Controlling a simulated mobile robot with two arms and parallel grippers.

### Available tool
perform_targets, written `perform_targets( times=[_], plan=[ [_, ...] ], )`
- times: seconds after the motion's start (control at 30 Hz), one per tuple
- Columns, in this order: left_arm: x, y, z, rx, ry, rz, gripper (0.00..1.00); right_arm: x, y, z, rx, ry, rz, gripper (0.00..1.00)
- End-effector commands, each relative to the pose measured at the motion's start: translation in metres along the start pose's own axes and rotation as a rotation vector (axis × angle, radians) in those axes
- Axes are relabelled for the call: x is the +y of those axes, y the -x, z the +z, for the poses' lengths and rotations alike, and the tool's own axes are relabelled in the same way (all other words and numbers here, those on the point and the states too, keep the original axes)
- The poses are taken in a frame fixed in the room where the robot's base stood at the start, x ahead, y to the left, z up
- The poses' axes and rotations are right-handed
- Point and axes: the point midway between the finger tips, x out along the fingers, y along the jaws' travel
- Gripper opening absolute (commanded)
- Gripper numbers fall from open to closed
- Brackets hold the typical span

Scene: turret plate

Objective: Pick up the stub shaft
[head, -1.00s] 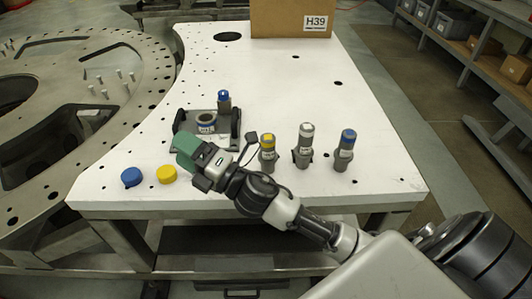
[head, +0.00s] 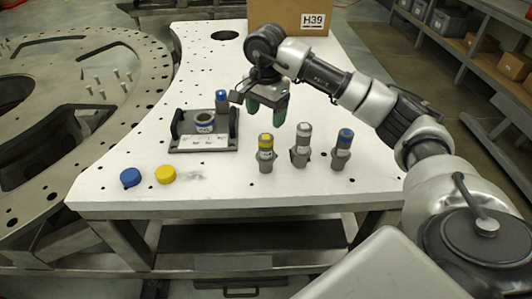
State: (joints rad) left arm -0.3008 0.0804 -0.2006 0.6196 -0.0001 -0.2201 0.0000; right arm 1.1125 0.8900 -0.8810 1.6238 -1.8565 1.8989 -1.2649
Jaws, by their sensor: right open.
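Three upright grey shaft-like parts stand in a row on the white table (head: 370,190): one with a yellow band (head: 266,155), one with a white top (head: 301,150) and one with a blue band (head: 342,155). Another blue-topped part (head: 222,101) stands at the dark fixture (head: 215,145). I cannot tell which of these is the stub shaft. My right gripper (head: 266,115) has green fingers pointing down. It is open and empty, shown just above the yellow-banded part in the picture and right of the fixture. My left gripper is out of view.
A blue cap (head: 131,177) and a yellow cap (head: 165,174) lie at the table's front left. A cardboard box marked H39 (head: 285,14) stands at the back. A large round drilled plate (head: 50,110) is on the left.

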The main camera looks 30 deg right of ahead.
Motion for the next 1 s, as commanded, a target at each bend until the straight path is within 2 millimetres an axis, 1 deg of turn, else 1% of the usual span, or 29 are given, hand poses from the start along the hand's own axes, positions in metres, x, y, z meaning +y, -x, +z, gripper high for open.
perform_targets(
  times=[0.03,0.2,0.37,0.47,0.6,0.7,0.83,1.0],
  plan=[
    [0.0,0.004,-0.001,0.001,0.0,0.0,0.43,0.001,-0.008,0.0,-0.002,0.001,0.007,0.71],
    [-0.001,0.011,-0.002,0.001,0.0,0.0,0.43,0.001,-0.034,0.001,-0.005,0.0,0.004,0.71],
    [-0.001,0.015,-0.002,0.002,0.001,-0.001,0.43,0.001,-0.046,0.002,-0.005,0.0,0.002,0.71],
    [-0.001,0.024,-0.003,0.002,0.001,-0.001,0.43,0.002,-0.055,0.002,-0.006,0.0,0.005,0.71],
    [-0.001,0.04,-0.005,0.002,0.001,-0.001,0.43,0.003,-0.076,0.003,-0.007,0.0,0.005,0.71],
    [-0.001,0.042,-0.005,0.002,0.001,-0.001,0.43,0.002,-0.09,0.003,-0.007,0.0,0.002,0.71],
    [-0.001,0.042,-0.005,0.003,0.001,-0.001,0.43,0.002,-0.098,0.002,-0.006,0.001,-0.001,0.71],
    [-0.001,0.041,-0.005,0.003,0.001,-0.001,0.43,0.001,-0.098,0.002,-0.006,0.001,-0.001,0.71]
  ],
)
